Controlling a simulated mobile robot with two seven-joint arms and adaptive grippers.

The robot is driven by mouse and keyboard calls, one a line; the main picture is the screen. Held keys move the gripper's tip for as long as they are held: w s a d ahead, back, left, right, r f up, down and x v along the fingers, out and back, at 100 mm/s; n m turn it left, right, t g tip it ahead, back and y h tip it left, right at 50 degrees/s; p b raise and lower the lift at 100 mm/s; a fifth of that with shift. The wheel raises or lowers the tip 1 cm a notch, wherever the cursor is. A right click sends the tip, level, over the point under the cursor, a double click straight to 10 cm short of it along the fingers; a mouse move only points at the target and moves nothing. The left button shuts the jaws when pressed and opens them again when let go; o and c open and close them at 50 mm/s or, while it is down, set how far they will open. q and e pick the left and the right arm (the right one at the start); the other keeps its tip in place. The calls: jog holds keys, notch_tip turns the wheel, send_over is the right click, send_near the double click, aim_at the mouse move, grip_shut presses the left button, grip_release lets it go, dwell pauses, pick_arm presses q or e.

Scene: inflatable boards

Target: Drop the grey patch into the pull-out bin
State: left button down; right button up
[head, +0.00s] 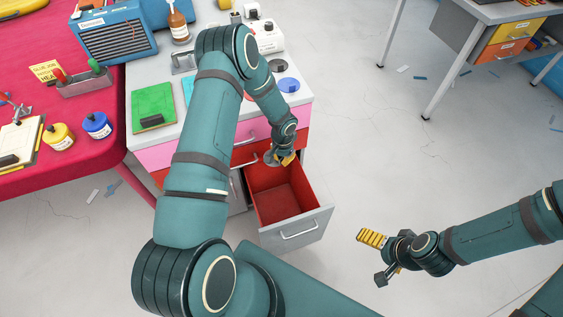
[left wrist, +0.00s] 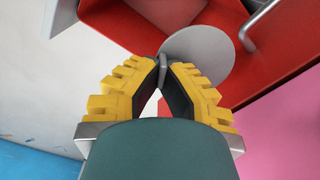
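The grey patch (head: 270,158) is a round flat disc with a small tab. My left gripper (head: 285,159) is shut on this tab, and the patch hangs over the back part of the pull-out bin (head: 300,229). The bin is an open drawer with a red inside and a light grey front with a handle. In the left wrist view the yellow fingers (left wrist: 163,74) close on the tab of the grey patch (left wrist: 205,52), with red drawer surfaces behind it. My right gripper (head: 371,258) is open and empty above the floor, right of the bin.
The cabinet top (head: 180,72) above the drawers carries a green patch (head: 153,106), a blue disc (head: 289,85) and bottles. A pink table (head: 62,187) stands at the left. A grey desk (head: 475,12) stands at the back right.

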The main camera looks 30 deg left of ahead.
pick_arm(q)
jog(key=shift+a+f, duration=0.2)
jog(key=shift+f, duration=0.65)
notch_tip(320, 180, down, 6)
jog(key=b, duration=0.3)
jog(key=shift+r, duration=0.1)
jog(key=c, duration=1.1)
grip_release()
jog(key=shift+o, duration=0.2)
jog(key=shift+r, duration=0.2)
notch_tip(320, 180, up, 12)
jog(key=shift+f, duration=0.15)
